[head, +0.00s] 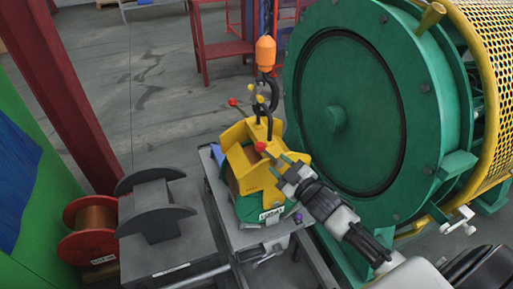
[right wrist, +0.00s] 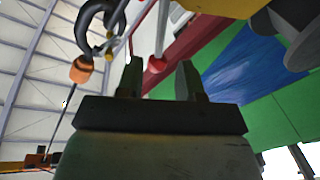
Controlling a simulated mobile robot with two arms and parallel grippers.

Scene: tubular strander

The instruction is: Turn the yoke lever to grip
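The yellow yoke (head: 246,160) stands on a grey stand beside the green machine in the head view, hanging from a black hook (head: 262,104). A red ball knob (head: 261,147) on its near side looks like the lever's end; a second red knob (head: 232,102) sticks up at the upper left. My right gripper (head: 283,164) is open just to the lower right of the near knob. In the right wrist view a red knob (right wrist: 157,64) on a thin rod appears between the open fingers (right wrist: 160,80); I cannot tell whether they touch it. My left gripper is not in view.
The large green drum (head: 337,115) with a yellow mesh guard (head: 490,50) stands close on the right. An orange hook block (head: 265,54) hangs above the yoke. A grey cradle (head: 155,205) and copper reel (head: 95,220) stand left.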

